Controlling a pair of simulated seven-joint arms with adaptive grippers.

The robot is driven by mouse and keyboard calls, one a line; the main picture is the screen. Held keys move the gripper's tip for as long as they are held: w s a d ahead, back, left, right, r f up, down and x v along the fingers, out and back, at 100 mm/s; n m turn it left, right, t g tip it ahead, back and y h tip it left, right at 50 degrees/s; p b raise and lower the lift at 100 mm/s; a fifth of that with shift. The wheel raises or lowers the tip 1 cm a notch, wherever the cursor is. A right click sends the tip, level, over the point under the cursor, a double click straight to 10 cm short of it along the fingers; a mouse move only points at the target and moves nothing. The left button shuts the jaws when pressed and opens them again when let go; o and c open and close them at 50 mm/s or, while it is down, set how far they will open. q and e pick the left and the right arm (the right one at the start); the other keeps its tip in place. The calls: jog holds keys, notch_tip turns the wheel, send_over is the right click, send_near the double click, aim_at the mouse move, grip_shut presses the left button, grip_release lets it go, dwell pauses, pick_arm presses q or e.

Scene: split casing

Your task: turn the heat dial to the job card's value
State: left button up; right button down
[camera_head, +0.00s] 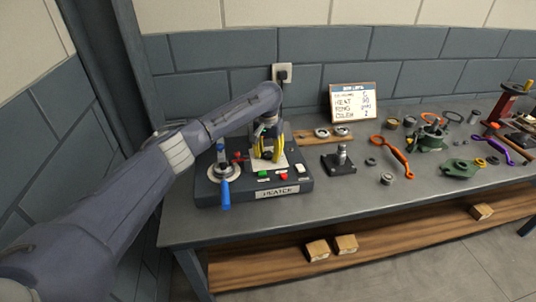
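The heater (290,190) is a dark box with a front label, at the left of the bench. On its left side is a pale round disc (212,173) with a grey post and a blue-handled lever (225,192). I cannot tell whether this is the heat dial. My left gripper (267,155) points down over the pale plate (292,157) at the heater's middle back. It hides what is beneath, and its opening is unclear. The job card (353,101) stands behind; it has a HEAT line, but its value is too small to read surely. My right gripper is not in view.
Green, red and white buttons (282,176) sit along the heater's front. A black block with a metal post (340,160) stands to its right. An orange tool (393,152), green parts (460,168) and several rings lie farther right. Wooden blocks (317,250) rest on the lower shelf.

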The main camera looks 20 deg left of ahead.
pick_arm(q)
grip_shut()
jog(key=shift+m, duration=0.3)
jog(key=m, duration=0.3)
jog(key=shift+m, duration=0.4)
jog(key=m, duration=0.4)
jog(key=shift+m, duration=0.3)
jog(key=m, duration=0.8)
jog(key=shift+m, duration=0.6)
